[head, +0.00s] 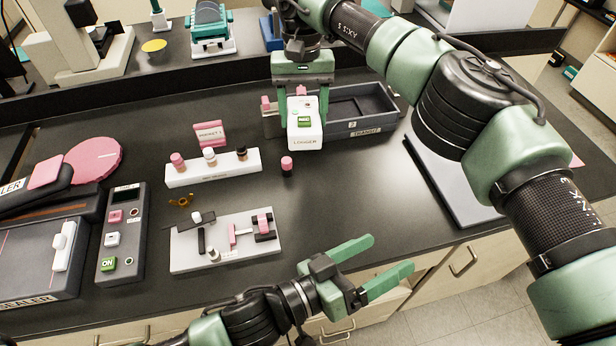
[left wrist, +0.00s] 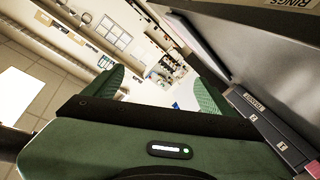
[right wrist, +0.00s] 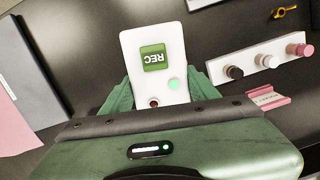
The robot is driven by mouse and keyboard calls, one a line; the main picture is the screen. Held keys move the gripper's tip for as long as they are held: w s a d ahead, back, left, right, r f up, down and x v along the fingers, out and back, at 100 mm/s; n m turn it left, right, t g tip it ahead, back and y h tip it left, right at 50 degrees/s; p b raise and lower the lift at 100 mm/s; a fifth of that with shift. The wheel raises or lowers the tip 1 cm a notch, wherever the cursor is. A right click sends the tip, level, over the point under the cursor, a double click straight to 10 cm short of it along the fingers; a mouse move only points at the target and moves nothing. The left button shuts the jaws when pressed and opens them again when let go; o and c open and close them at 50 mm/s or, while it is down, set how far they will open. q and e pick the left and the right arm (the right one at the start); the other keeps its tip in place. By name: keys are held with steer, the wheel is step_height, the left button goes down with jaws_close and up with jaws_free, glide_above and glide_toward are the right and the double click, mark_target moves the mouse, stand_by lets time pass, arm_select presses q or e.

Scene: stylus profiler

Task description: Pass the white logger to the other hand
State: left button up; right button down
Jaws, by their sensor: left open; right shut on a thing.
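The white logger (head: 305,137) has a green REC button and stands out in front of the grey transit tray (head: 375,127). My right gripper (head: 303,97) is shut on it from the far side, with a finger on each side. The right wrist view shows the logger (right wrist: 155,52) between the fingers, its REC face with a green light and a dark red dot. I cannot tell how far it is above the table. My left gripper (head: 390,254) is open and empty by the table's front edge, nearer than the logger and to its right. Its spread fingers also show in the left wrist view (left wrist: 160,88).
A white rack (head: 213,172) with several small bottles and a loose pink-capped bottle (head: 287,165) stand left of the logger. A white board (head: 226,242) with small parts lies nearer. A grey slab (head: 450,180) lies right. Bare table separates the grippers.

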arm_select(q)
steer(key=w+a+t+y, duration=0.1)
steer(key=w+t+y, duration=0.2)
steer(key=w+y, duration=0.15)
steer(key=n+t+y, duration=0.5)
steer(key=n+y, duration=0.1)
steer(key=y, duration=0.7)
glide_toward(304, 136)
steer(key=shift+h, duration=0.25)
steer(key=w, duration=0.3)
steer(key=w+a, duration=0.1)
steer(key=w, duration=0.3)
steer(key=w+a, duration=0.1)
steer(key=w, duration=0.3)
steer(key=shift+w+f, duration=0.2)
